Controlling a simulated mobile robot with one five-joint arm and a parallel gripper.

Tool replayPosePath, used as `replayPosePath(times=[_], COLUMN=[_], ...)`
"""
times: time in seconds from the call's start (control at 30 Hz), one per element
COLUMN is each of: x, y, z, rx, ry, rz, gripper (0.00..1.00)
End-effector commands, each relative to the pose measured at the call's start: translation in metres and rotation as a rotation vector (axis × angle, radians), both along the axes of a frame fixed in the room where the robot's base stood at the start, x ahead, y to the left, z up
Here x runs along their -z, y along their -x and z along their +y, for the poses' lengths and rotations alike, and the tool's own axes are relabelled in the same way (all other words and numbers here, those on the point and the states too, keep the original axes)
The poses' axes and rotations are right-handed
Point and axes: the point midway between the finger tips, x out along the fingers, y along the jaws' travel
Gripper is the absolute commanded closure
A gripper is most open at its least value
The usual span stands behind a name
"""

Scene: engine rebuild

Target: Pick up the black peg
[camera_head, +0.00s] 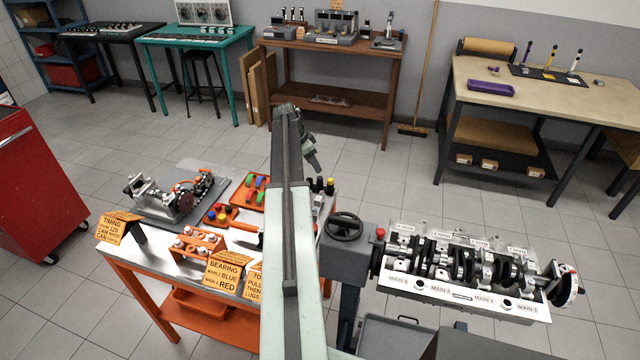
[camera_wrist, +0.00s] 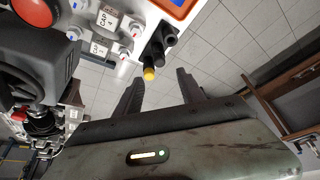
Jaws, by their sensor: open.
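Short dark pegs stand in a row at the right edge of the orange workbench (camera_head: 140,268). A black peg (camera_head: 319,185) stands among them, beside a yellow-topped peg (camera_head: 330,183). In the wrist view a black peg (camera_wrist: 169,37) sits at the upper middle, with the yellow-tipped peg (camera_wrist: 149,74) below and left of it. My gripper (camera_head: 312,162) hangs at the end of my arm, just above the pegs in the head view. In the wrist view its fingers (camera_wrist: 158,84) are apart, with nothing between them. The yellow-tipped peg is nearest the left finger.
An engine block with a crankshaft (camera_head: 460,265) stands at right, with a handwheel (camera_head: 343,226) beside it. The workbench holds orange trays (camera_head: 250,193), lettered signs (camera_head: 226,270) and a metal assembly (camera_head: 172,195). Open tiled floor lies beyond.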

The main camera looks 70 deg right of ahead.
Motion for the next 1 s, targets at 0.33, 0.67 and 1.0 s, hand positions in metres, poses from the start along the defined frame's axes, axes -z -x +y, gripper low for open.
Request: replayPosePath(times=[0.33,0.67,1.0], x=[0.026,0.075,0.071], y=[0.005,0.013,0.014], z=[-0.006,-0.017,-0.017], rx=[-0.003,-0.005,-0.005], ry=[-0.001,-0.001,-0.001], rz=[0.0,0.0,-0.001], gripper=[0.53,0.53,0.81])
